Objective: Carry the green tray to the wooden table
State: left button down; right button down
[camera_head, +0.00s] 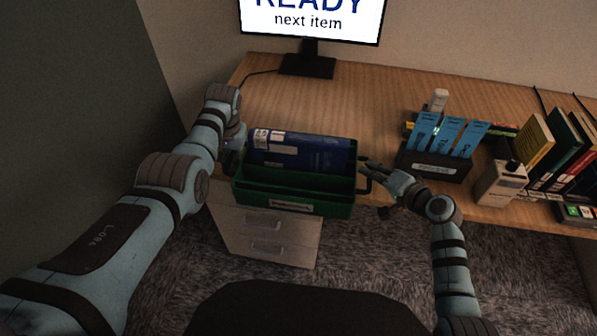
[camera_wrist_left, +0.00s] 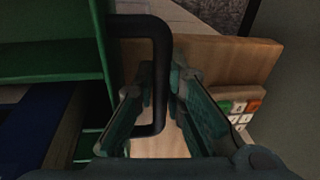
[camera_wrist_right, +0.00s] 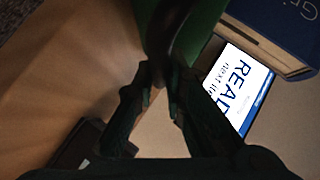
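The green tray (camera_head: 325,205) is level at the front edge of the wooden table (camera_head: 280,98), its front side overlapping the drawers in the head view. I cannot tell whether it touches the tabletop.
A monitor (camera_head: 307,65) stands at the back of the table. The tabletop behind the tray is clear. Drawers (camera_head: 265,235) stand below.

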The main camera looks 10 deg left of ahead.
jog(key=shift+r, duration=0.1)
